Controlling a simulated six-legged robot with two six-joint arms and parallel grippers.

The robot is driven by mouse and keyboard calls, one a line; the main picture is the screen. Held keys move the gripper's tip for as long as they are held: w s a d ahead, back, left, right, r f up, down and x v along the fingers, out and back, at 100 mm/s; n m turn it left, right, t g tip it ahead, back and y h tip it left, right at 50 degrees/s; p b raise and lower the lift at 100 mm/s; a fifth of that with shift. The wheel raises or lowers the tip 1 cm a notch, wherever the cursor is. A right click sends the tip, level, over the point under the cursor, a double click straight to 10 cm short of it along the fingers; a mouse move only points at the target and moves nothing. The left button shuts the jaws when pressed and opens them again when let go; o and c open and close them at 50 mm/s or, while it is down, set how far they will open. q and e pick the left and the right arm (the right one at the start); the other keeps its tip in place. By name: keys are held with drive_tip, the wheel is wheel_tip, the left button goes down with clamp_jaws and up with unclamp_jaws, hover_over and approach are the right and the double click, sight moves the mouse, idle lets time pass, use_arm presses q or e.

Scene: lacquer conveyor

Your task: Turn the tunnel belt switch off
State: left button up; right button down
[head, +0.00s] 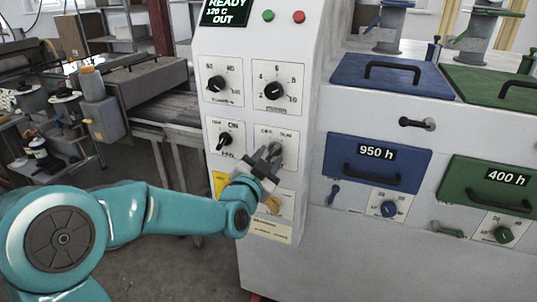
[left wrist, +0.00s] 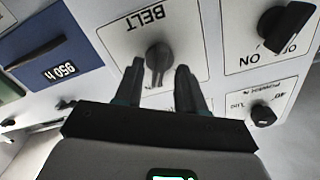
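The tunnel belt switch (head: 275,149) is a grey rotary knob on a white plate on the machine's front panel. It also shows in the left wrist view (left wrist: 158,58), where the word BELT reads upside down beside it. My left gripper (head: 266,160) is right at this plate and covers part of it and its markings. In the left wrist view my left gripper (left wrist: 159,84) is open, one finger on each side of the knob's handle. I cannot tell whether the fingers touch it. My right gripper is out of view.
A black off/on knob (head: 225,139) is left of the belt switch. Two black dials (head: 216,84) (head: 273,91) sit above, under a green-lettered display (head: 226,12). A blue drawer (head: 375,164) and a green drawer (head: 490,190) are at right. A conveyor (head: 165,110) stands at left.

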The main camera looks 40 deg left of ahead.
use_arm(q)
drive_tip(key=shift+w+a+f, duration=0.1)
drive_tip(key=shift+w+a, duration=0.05)
drive_tip(key=shift+w, duration=0.35)
drive_tip(key=shift+s, duration=0.1)
drive_tip(key=shift+c, duration=0.9)
clamp_jaws()
